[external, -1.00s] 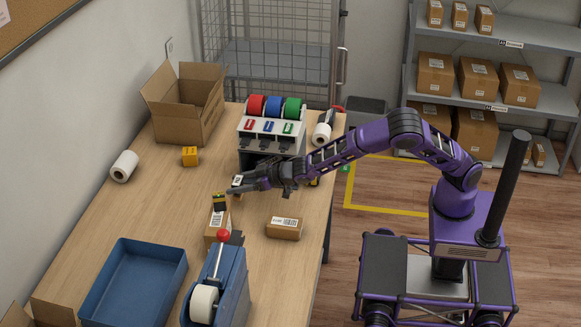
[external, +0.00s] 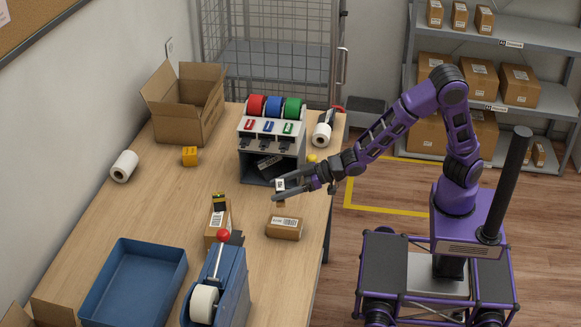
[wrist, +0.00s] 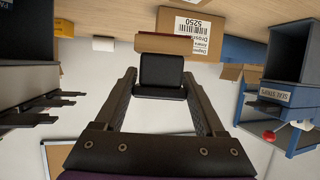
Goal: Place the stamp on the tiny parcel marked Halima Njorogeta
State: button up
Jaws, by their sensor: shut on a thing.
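My gripper (external: 276,190) is above the counter behind the right-hand parcel, shut on a small block that I take for the stamp (external: 280,184). Its top part is black with a pale face, and brown shows below. In the wrist view its black body (wrist: 160,72) fills the gap between my fingertips (wrist: 160,84). A small brown parcel (external: 284,229) lies at the right edge. Another parcel (external: 213,232) lies further left. The wrist view shows a parcel (wrist: 206,46) whose label reads roughly "Dagmar Dross…" and 5250. I cannot read Halima Njorogeta anywhere.
A black and yellow item (external: 219,202) stands on or behind the left parcel. A tape dispenser (external: 228,285) and blue tray (external: 135,285) fill the front.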

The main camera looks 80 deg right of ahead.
notch_tip(320, 180, up, 5)
jog(key=s+a+n+y, duration=0.2)
jog(key=a, duration=0.1)
send_over(285, 222)
jog(key=shift+g, duration=0.3)
notch_tip(285, 222, down, 10)
jog(key=shift+w+r+b, duration=0.1)
jog(key=shift+b, duration=0.35)
jog(key=shift+f+b, duration=0.3)
jog(key=shift+b, duration=0.05)
jog(key=o, duration=1.3)
jog(key=shift+r, duration=0.1)
